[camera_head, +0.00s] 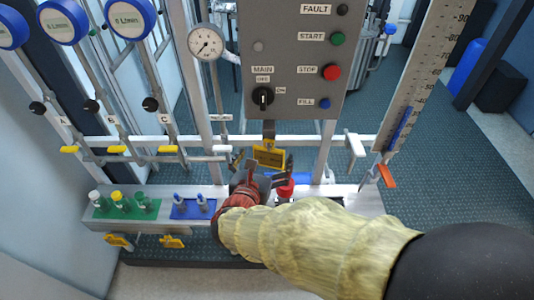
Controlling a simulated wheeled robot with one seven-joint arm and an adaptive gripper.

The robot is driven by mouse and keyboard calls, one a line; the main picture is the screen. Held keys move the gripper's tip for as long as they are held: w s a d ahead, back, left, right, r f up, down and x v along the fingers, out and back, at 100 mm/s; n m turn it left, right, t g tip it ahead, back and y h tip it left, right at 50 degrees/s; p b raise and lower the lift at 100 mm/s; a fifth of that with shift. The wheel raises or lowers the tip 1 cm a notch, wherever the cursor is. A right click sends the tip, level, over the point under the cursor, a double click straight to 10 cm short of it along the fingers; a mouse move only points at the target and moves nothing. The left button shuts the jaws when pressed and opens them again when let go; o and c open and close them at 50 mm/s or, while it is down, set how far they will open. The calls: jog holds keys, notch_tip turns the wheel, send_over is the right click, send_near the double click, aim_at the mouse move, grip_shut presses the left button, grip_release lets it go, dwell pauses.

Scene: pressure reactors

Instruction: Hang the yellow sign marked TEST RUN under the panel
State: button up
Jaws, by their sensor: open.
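A yellow sign (268,154) is below the grey control panel (297,85), at the lower end of a small brownish bracket (268,130) under the panel's bottom edge. Its lettering is too small to read, and its lower part is partly hidden by my gripper. I cannot tell whether it hangs on the bracket. My gripper (263,168) is open, its dark fingers spread to either side of the sign's lower part; contact cannot be made out. Two other yellow tags, one at the left (119,241) and one beside it (172,242), hang below the front shelf edge.
A white shelf (347,198) holds a green rack (140,210) with vials and a blue rack (192,210). A red-topped object (285,188) stands right beside my gripper.

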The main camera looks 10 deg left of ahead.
jog(key=v, duration=0.9)
jog(key=shift+s, duration=0.2)
jog(key=shift+r, duration=0.1)
jog(key=s+d+f+m+g+h, duration=0.2)
jog(key=s+d+f+m+g, duration=0.25)
jog(key=d+m, duration=0.4)
jog(key=s+d+f+m+g+h, duration=0.1)
jog(key=s+d+f+m+g, duration=0.3)
jog(key=d+m, duration=0.5)
jog(key=s+d+r+m+y, duration=0.3)
jog(key=d+r+m, duration=0.9)
jog(key=m, duration=0.6)
jog(key=d, duration=0.2)
jog(key=shift+d+r, duration=0.35)
jog(key=shift+r, duration=0.05)
jog(key=shift+g, duration=0.25)
jog(key=shift+c, duration=0.2)
